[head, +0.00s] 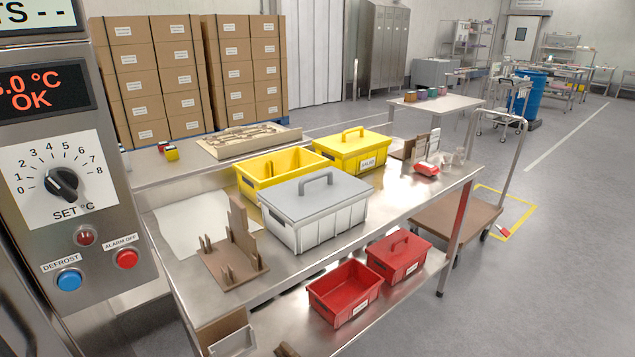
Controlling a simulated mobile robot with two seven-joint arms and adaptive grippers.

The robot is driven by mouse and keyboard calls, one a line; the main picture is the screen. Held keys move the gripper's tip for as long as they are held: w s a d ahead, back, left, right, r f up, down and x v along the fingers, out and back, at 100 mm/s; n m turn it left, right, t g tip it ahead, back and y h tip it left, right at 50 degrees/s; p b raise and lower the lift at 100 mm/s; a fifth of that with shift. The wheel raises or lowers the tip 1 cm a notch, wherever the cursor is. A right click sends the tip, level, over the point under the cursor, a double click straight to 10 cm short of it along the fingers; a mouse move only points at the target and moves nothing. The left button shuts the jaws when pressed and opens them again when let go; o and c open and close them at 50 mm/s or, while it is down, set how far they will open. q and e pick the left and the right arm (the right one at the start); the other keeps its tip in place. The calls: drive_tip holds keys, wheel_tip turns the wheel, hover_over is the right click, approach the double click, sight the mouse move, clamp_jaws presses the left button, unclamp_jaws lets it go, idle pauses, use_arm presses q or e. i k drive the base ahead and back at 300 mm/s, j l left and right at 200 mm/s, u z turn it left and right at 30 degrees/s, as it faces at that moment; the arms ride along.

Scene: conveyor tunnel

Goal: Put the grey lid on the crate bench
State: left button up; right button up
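The grey lid (330,196), flat with a raised handle, sits on top of the pale grey crate (318,230) and covers its opening. That crate stands on the metal crate bench (400,196), near the middle of its front edge. Neither of my grippers shows in the head view.
Behind the grey crate stand an open yellow crate (250,181) and a lidded yellow crate (352,156). An open red crate (347,308) and a lidded red crate (398,266) are on the lower shelf. A brown rack (233,266) is at left. A control panel (65,150) fills the left edge.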

sight(400, 189)
drive_tip(key=i+l+u, duration=0.1)
drive_tip(key=l, duration=0.25)
drive_tip(key=i+l+u, duration=0.25)
drive_tip(key=l, duration=0.5)
drive_tip(key=i+l+u, duration=0.1)
drive_tip(key=i+l, duration=0.15)
drive_tip(key=l, duration=0.15)
drive_tip(key=i+l+u, duration=0.1)
drive_tip(key=l, duration=0.3)
